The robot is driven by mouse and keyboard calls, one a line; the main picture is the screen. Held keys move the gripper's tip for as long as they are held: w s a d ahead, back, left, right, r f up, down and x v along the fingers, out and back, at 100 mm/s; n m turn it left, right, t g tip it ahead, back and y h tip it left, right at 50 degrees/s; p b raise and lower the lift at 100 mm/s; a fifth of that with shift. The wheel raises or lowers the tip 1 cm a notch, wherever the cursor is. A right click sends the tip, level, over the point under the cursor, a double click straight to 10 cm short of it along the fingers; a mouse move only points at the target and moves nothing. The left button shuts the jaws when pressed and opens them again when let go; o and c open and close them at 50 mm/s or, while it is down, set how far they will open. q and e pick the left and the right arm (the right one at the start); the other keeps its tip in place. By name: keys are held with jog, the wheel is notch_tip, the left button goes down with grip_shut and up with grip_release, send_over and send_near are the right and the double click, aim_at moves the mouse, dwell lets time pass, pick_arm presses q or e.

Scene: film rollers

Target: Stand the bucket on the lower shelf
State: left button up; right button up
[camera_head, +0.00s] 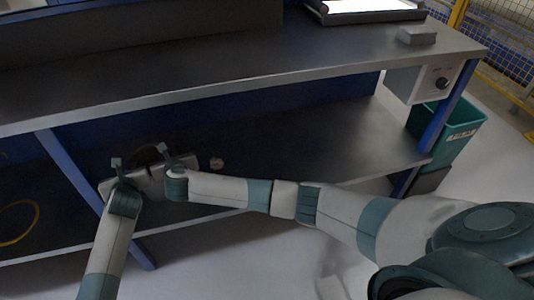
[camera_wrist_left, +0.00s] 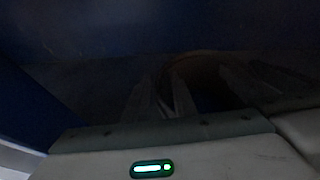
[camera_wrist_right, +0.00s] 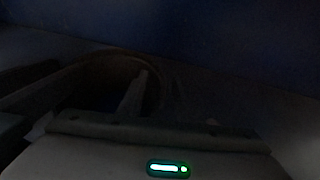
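The bucket appears as a dark, brownish round rim (camera_head: 146,154) at the lower shelf (camera_head: 300,140), between my two grippers. Its rim also shows dimly in the left wrist view (camera_wrist_left: 205,63) and the right wrist view (camera_wrist_right: 108,62). My left gripper (camera_head: 117,164) is at its left side. Its fingers reach to the rim in the left wrist view. My right gripper (camera_head: 166,150) is at its right side, with one finger seen against the rim's opening. Deep shadow hides whether the fingers pinch the wall, and whether the bucket's base touches the shelf.
The upper worktop (camera_head: 250,62) overhangs the lower shelf. A blue post (camera_head: 70,170) stands just left of my left gripper. A small pale round object (camera_head: 217,164) lies right of my right gripper. The shelf's right part is bare. A teal bin (camera_head: 458,135) stands beyond the right end.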

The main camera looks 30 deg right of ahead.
pick_arm(q)
jog(key=v, duration=1.1)
jog(key=shift+s, duration=0.4)
pick_arm(e)
jog(key=shift+s, duration=0.15)
jog(key=v, duration=1.1)
jog(key=shift+s+r, duration=0.15)
jog(key=shift+s, duration=0.2)
pick_arm(q)
jog(key=shift+a, duration=0.1)
pick_arm(e)
jog(key=shift+a, duration=0.1)
